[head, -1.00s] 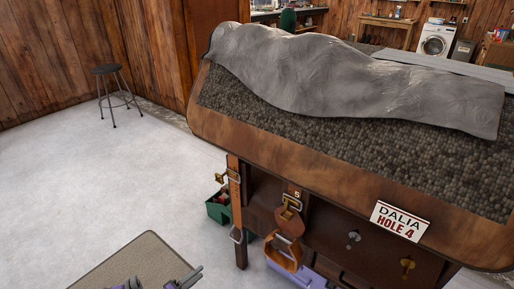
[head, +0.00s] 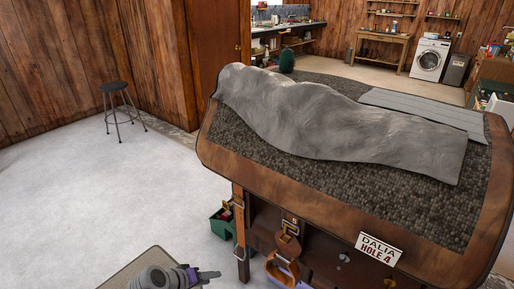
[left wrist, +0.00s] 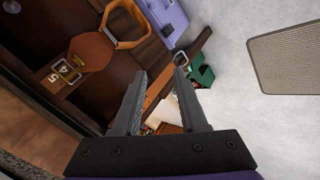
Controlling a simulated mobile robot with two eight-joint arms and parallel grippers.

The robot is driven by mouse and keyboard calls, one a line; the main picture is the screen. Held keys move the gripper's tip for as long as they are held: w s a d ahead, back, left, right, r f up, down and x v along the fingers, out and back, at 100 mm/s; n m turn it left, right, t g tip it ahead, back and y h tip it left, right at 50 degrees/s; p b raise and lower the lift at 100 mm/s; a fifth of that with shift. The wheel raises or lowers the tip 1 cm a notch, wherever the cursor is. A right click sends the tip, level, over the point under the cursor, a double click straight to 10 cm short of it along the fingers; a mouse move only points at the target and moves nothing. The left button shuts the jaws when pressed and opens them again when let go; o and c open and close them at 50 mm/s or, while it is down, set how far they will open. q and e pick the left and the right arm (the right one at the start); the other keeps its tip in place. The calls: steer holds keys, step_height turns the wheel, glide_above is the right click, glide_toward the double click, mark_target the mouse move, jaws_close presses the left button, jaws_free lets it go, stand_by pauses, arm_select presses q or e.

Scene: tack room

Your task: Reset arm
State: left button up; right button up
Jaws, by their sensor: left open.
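My left arm enters the head view at the bottom, and its gripper (head: 208,275) is low over the floor, left of the large padded stand. In the left wrist view the two dark fingers of the gripper (left wrist: 161,74) are apart with nothing held between them. Beyond them are the stand's dark wooden side, leather straps, a green container (left wrist: 203,77) and a purple box (left wrist: 169,18). My right gripper is in neither view.
The padded stand (head: 225,150), with a grey cloth (head: 340,125) on top and a "DALIA HOLE 4" sign (head: 378,249), fills the right. A mat (head: 128,268) lies by my arm. A stool (head: 119,100) stands at the left wall. Pale floor between is clear.

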arm_select(q)
steer(key=s+a+r+m+y+p, duration=0.1)
steer(key=s+r+m+y+p, duration=0.1)
steer(key=s+r+p, duration=0.2)
steer(key=s+a+r+m+g+y+p, duration=0.1)
steer(key=s+a+r+m+y+p, duration=0.1)
steer(key=s+r, duration=0.8)
steer(key=s+y+p, duration=0.1)
steer(key=s+p, duration=0.1)
steer(key=s, duration=0.2)
steer(key=shift+s+a+y, duration=0.15)
steer(key=shift+a+y, duration=0.1)
steer(key=shift+y, duration=0.05)
stand_by(0.6)
